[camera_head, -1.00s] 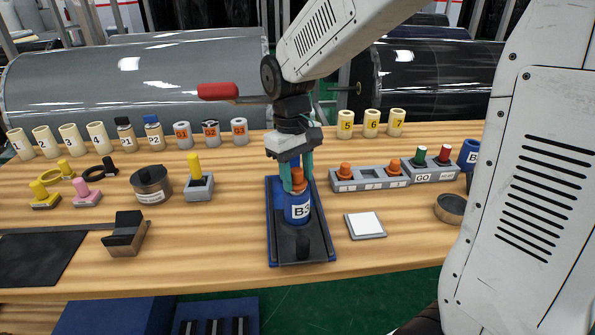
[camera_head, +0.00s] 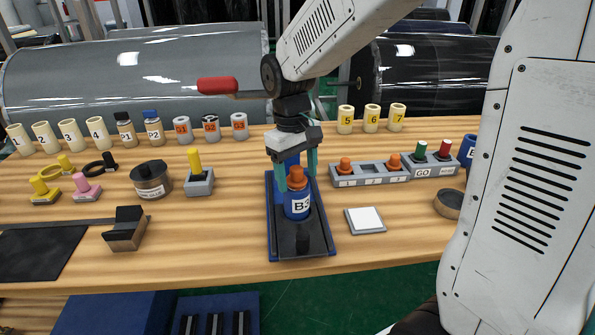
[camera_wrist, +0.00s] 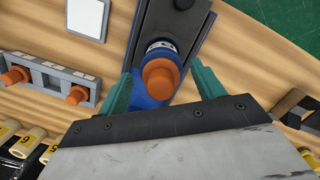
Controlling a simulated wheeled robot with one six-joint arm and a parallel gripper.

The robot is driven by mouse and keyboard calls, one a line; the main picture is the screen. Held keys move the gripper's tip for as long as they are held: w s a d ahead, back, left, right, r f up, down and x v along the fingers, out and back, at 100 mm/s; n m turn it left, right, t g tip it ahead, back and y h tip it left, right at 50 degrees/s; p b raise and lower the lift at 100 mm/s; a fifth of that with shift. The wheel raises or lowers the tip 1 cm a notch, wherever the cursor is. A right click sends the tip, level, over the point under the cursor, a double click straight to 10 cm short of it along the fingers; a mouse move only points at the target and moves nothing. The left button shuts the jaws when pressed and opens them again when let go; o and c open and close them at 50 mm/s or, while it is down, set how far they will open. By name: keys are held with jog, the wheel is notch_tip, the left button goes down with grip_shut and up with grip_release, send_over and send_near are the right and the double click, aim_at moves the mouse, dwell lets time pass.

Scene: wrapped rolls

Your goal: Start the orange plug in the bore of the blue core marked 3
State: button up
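The blue core (camera_head: 290,211), with a white label reading "B" and a partly legible character, stands upright in the dark fixture tray (camera_head: 318,240). The orange plug (camera_head: 297,180) sits at the top of this core, roughly upright; how deep it is in the bore I cannot tell. The gripper also shows in the wrist view (camera_wrist: 163,90), with gaps between plug and fingers.
A grey rack (camera_head: 370,180) with two more orange plugs stands right of the fixture. A white square pad (camera_head: 365,220) lies in front of it. Cream and grey cores stand along the back.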

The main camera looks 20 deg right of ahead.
jog(key=r, duration=0.5)
jog(key=w+r, duration=0.1)
jog(key=r, duration=0.1)
jog(key=shift+a+r, duration=0.1)
jog(key=shift+r, duration=0.25)
jog(key=s+d+m+t, duration=0.2)
jog(key=s+d+m, duration=0.1)
jog(key=s, duration=1.9)
jog(key=shift+s+d+t, duration=0.15)
jog(key=shift+s+t, duration=0.2)
jog(key=shift+t, duration=0.05)
